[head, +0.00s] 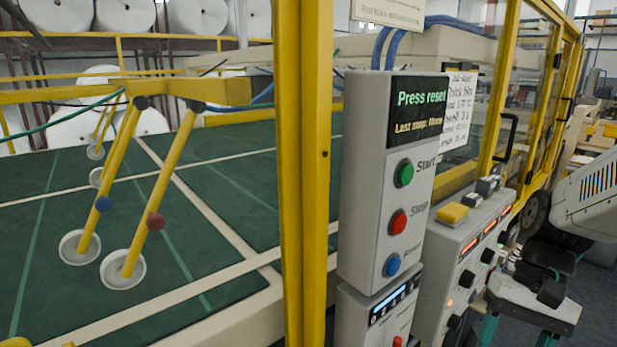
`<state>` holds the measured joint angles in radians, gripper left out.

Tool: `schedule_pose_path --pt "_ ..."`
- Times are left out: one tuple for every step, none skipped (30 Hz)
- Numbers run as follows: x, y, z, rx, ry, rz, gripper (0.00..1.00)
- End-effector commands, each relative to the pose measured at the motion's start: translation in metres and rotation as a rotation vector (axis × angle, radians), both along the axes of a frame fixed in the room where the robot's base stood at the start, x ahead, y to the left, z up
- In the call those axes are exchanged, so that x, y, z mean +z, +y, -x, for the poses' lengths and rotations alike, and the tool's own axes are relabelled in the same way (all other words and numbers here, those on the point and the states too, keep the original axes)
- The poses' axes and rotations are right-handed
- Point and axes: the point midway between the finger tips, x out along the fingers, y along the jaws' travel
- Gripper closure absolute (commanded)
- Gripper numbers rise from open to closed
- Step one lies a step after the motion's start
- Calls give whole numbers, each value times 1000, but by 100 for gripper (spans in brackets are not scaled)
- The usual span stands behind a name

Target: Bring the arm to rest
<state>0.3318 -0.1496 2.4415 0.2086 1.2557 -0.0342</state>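A grey control box (386,170) stands upright near the middle of the head view. Its small screen (419,112) reads "Press reset" and, below, "Last stop: None". Under the screen are a green Start button (404,173), a red Stop button (398,222) and a blue Reset button (391,265). Nothing touches these buttons. I cannot make out my gripper anywhere in this view.
A yellow post (304,180) stands just left of the box. A sloped console (462,265) with knobs and a yellow button is on its right. A green table (110,220) with hanging wheeled rods lies left. White rolls (198,16) are behind. Yellow-framed glass doors stand right.

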Motion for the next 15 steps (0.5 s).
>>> schedule_pose_path --pt "11 4 8 45 -44 49 40" --pt "16 5 13 69 -66 75 40" --pt "22 7 19 101 -97 109 40" --pt "27 8 23 124 -121 134 40" --pt "31 9 27 149 -146 158 40" --pt "38 11 33 178 -181 186 40" --pt "42 12 36 202 -208 207 40" --pt "47 14 40 226 -234 225 40" --pt "52 16 45 253 -270 244 40" --pt "56 18 48 273 -295 257 40" --pt "60 20 51 289 -320 268 40" --pt "65 24 55 307 -352 277 40" --pt "68 26 57 319 -374 280 40" --pt "72 29 59 329 -395 282 40" --pt "76 32 61 341 -420 284 40"
